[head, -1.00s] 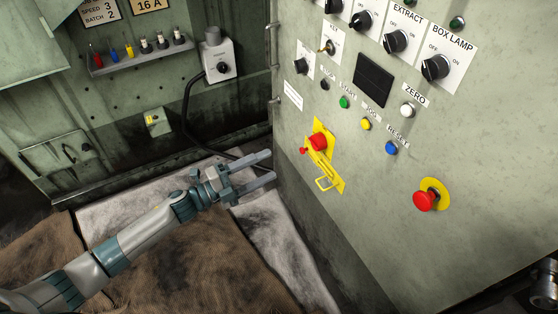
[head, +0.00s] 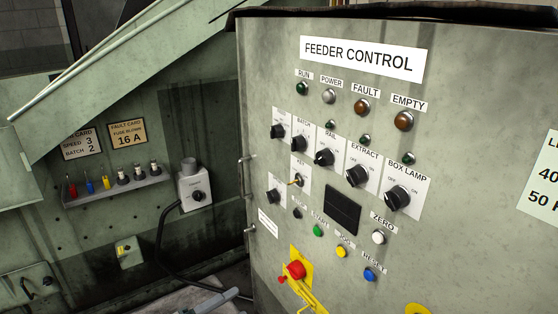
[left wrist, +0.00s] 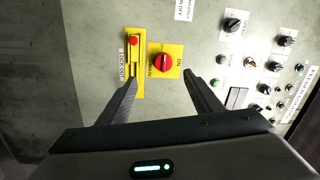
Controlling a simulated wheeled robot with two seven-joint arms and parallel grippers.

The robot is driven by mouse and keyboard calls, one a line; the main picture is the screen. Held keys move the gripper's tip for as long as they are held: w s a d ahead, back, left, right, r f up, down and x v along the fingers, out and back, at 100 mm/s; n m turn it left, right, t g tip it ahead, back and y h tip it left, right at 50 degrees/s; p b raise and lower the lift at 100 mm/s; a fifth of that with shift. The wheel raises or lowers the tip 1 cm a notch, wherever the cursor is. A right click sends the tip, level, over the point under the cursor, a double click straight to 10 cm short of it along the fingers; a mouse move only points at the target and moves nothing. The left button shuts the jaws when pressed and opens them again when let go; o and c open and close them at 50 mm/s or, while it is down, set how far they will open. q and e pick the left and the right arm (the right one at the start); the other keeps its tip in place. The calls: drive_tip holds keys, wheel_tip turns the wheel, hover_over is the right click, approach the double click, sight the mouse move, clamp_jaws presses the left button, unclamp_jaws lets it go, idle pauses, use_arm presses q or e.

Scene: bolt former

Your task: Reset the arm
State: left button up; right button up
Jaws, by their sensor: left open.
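My left gripper (left wrist: 163,84) is open and empty in the left wrist view, its two fingers pointing at the feeder control panel. Between and beyond the fingers are a red main switch (left wrist: 162,63) on a yellow plate and a yellow lockout bar (left wrist: 135,75) with a red knob. One finger overlaps the lockout bar in the picture; I cannot tell whether it touches. My right gripper is not in view.
The feeder control cabinet (head: 450,130) carries lamps, black knobs, a key switch (head: 296,181), a green start button (head: 318,231) and a blue reset button (head: 370,274). A fuse shelf (head: 118,190) and a grey switch box (head: 195,190) with a black cable stand left.

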use_arm(q)
drive_tip(key=s+a+f+n+y+p, duration=0.35)
drive_tip(key=f+n+y, duration=0.35)
drive_tip(key=f, duration=0.4)
drive_tip(key=s+a+f+n+y+p, duration=0.25)
drive_tip(key=s+f+n+y, duration=0.2)
drive_tip(key=f+n, duration=0.5)
drive_tip(key=s+f+n+g+y+p, duration=0.1)
drive_tip(key=s+f+n+g, duration=0.2)
drive_tip(key=s+f, duration=0.4)
drive_tip(key=s+d+f+n+g+y+p, duration=0.1)
drive_tip(key=s+f+n+g, duration=0.2)
drive_tip(key=s+f, duration=0.5)
drive_tip(key=s+n, duration=0.1)
drive_tip(key=s, duration=0.7)
drive_tip(key=shift+s+d, duration=0.15)
drive_tip(key=shift+s, duration=0.05)
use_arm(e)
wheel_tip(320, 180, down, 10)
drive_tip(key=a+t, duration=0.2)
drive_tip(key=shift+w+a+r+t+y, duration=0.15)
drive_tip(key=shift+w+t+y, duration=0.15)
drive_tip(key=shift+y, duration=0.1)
